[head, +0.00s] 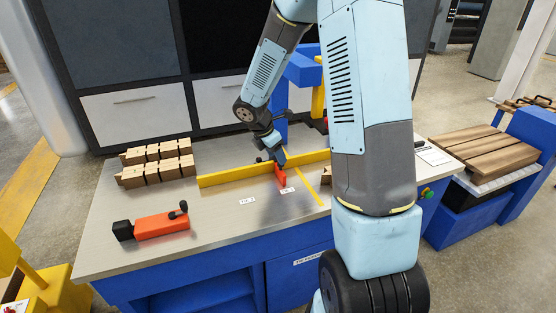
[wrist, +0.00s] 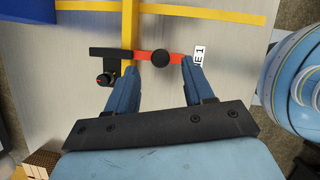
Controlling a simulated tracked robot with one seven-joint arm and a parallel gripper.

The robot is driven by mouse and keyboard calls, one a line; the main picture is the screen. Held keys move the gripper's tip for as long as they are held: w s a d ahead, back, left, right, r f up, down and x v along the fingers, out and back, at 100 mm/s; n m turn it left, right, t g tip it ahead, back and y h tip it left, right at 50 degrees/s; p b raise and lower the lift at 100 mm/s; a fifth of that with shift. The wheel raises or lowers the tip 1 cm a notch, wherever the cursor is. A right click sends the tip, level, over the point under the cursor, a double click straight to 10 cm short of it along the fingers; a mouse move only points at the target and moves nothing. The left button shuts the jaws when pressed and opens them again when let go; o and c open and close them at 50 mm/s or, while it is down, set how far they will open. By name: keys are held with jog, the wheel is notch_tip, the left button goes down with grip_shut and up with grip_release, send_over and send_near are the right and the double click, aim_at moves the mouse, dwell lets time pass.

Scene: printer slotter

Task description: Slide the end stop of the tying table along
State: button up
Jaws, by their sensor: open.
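The end stop (head: 281,175) is a small red piece beside the long yellow fence (head: 235,174) on the grey tying table (head: 222,205). In the wrist view the end stop (wrist: 174,57) is a red bar with a round black knob on it and a black part at its left. My gripper (head: 278,160) is over the end stop, pointing down. In the wrist view its two blue fingers (wrist: 158,66) are apart, one toward each side of the black knob. I cannot tell whether they touch the bar.
An orange tool with black ends (head: 160,225) lies at the table's front left. Bundles of wooden blocks (head: 158,162) stand at the back left. The middle left of the table is clear. A pallet of planks (head: 485,153) stands at right.

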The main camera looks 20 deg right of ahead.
aim_at(278, 164)
jog(key=shift+x, duration=1.5)
jog(key=shift+c, duration=0.4)
grip_shut()
